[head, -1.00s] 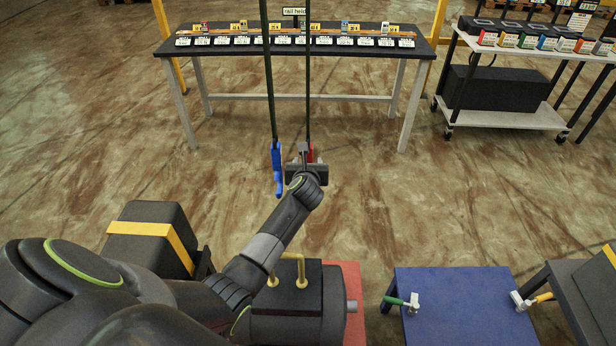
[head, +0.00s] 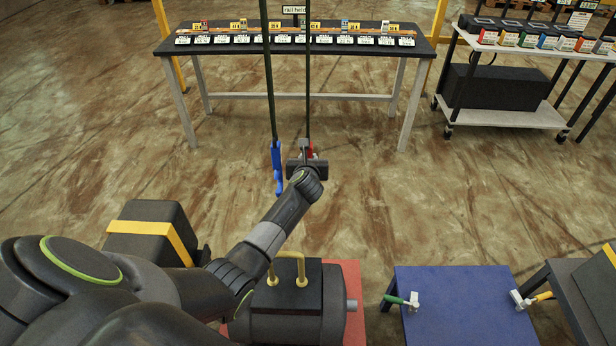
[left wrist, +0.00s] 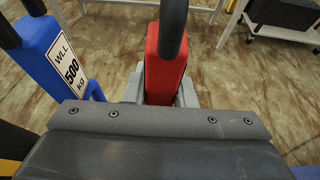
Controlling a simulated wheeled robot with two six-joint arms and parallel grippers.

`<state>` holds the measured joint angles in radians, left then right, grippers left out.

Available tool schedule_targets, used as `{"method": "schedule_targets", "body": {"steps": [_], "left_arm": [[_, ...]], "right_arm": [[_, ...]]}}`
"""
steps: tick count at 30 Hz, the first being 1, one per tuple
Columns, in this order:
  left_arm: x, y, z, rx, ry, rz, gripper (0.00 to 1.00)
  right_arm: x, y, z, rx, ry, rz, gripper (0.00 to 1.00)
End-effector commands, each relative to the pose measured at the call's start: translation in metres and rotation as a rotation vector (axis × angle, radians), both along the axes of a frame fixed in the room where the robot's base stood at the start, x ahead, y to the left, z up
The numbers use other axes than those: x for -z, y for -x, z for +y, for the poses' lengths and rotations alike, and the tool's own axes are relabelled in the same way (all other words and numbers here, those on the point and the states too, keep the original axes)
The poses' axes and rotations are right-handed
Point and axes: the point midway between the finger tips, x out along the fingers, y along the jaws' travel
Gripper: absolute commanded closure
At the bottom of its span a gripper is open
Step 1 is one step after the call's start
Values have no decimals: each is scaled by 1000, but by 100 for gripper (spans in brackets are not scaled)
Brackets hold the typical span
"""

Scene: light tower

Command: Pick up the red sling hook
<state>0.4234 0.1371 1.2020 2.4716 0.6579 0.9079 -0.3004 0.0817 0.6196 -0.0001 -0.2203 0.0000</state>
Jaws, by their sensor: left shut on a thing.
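The red sling hook (left wrist: 164,75) hangs from a dark sling leg and sits between the fingers of my left gripper in the left wrist view. In the head view only a bit of the red hook (head: 311,149) shows past my left gripper (head: 306,156), which is shut on it. The hook's lower part is hidden behind the gripper body. The blue sling hook (head: 277,168) hangs free to the left of the gripper; in the left wrist view the blue hook (left wrist: 50,55) bears a "WLL 500 kg" label. My right gripper is not seen.
A black table (head: 225,50) with labelled small items stands behind. A wheeled cart (head: 500,112) is at the back right. In front are a dark block with a yellow handle (head: 288,256) and a blue-topped table (head: 455,300). The floor between is clear.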

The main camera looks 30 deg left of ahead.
Motion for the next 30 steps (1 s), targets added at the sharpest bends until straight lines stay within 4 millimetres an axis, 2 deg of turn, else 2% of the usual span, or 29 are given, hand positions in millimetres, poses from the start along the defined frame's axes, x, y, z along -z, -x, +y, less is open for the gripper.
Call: {"method": "schedule_targets", "body": {"steps": [11, 20, 30], "left_arm": [[-8, -2, 0, 1, -2, -8, 100], [-40, -2, 0, 3, -1, -13, 100], [-36, 42, -22, 3, 1, -7, 100]], "right_arm": [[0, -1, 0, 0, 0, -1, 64], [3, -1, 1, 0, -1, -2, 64], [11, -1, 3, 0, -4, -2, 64]]}}
